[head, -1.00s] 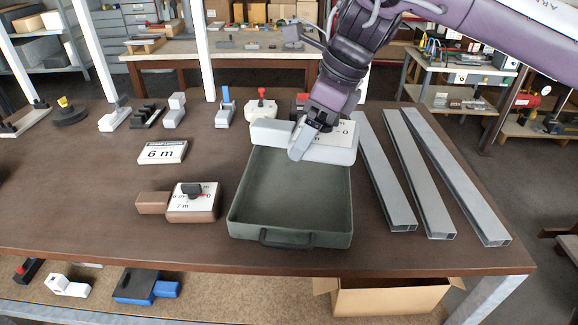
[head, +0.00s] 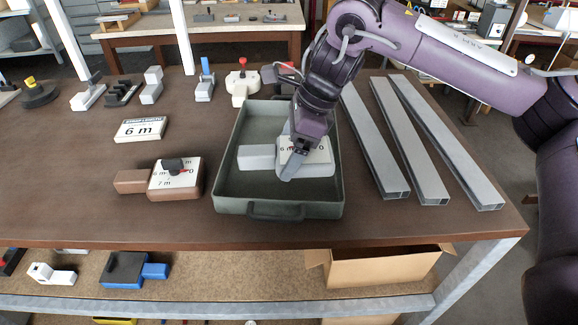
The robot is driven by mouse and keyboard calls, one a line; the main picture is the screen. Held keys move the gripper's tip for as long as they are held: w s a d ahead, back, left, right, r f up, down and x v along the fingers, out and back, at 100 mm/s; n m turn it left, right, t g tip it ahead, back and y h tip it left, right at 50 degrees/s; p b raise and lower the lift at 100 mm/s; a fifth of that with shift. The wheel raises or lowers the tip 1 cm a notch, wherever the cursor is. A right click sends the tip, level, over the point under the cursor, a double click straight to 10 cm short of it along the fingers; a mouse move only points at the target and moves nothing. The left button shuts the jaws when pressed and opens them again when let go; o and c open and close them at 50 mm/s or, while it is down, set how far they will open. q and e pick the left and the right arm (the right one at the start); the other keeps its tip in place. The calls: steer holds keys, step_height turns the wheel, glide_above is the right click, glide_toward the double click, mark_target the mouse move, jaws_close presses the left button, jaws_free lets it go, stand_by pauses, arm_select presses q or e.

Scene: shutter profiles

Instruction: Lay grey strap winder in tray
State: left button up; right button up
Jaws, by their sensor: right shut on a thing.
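The grey strap winder (head: 257,158), a pale block with a white dial face, is within the outline of the dark green-grey tray (head: 228,206) on the table. My right gripper (head: 289,168) is shut on the winder from above, over its dial end. The winder looks level and low, inside the tray walls. I cannot tell whether its underside touches the tray floor. My fingers and wrist hide part of the dial. My left gripper is not in view.
A brown winder (head: 176,182) sits left of the tray. A "6 m" card (head: 140,130) lies behind it. Several long grey profiles (head: 410,140) lie right of the tray. A red-knobbed device (head: 242,85) stands behind the tray. The table's left front is clear.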

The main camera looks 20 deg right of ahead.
steer(key=shift+f+p, duration=0.4)
steer(key=shift+f, duration=1.85)
steer(key=o, duration=0.9)
steer(key=shift+s, duration=0.1)
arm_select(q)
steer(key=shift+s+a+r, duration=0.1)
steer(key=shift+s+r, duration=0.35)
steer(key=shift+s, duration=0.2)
arm_select(e)
steer(key=b+v, duration=0.1)
steer(key=v, duration=0.4)
arm_select(q)
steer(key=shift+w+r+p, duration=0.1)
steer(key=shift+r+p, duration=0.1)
steer(key=shift+p, duration=0.5)
arm_select(e)
steer(key=v, duration=0.7)
steer(key=shift+r, duration=0.1)
